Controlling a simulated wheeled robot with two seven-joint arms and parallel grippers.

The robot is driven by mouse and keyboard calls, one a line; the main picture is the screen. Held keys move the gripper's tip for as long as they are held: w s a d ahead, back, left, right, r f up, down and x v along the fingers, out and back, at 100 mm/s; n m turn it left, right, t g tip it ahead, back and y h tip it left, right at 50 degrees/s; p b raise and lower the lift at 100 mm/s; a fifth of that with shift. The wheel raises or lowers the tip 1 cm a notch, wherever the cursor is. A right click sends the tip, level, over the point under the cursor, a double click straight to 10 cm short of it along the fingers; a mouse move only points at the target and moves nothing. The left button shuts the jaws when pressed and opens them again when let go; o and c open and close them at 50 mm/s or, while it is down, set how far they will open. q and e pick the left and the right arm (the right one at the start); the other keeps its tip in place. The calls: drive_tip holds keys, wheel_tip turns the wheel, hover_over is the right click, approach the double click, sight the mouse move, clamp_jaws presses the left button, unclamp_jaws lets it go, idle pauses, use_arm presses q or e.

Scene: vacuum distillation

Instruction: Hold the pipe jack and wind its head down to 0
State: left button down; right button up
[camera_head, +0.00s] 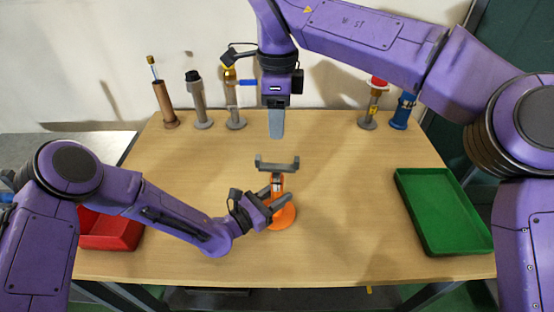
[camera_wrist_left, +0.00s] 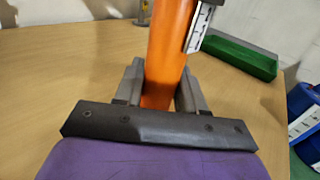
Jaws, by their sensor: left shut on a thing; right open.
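The pipe jack (camera_head: 283,218) stands upright at the middle front of the table, with an orange round base and an orange column. Its grey U-shaped head (camera_head: 277,165) sits on top, above the column. A small scale plate (camera_wrist_left: 198,28) shows on the column in the left wrist view; I cannot read its value. My left gripper (camera_head: 281,201) is shut on the orange column (camera_wrist_left: 168,60), with a finger on each side. My right gripper (camera_head: 276,124) is open and empty, pointing down above and behind the head, apart from it.
A green tray (camera_head: 486,243) lies at the right and a red tray (camera_head: 112,234) at the left, partly behind my left arm. Several other jacks, among them a brown one (camera_head: 166,108) and a blue one (camera_head: 402,112), stand along the back edge. The table around the orange jack is clear.

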sight(278, 165)
wheel_tip(278, 165, down, 12)
drive_tip(key=shift+r, duration=0.1)
clamp_jaws()
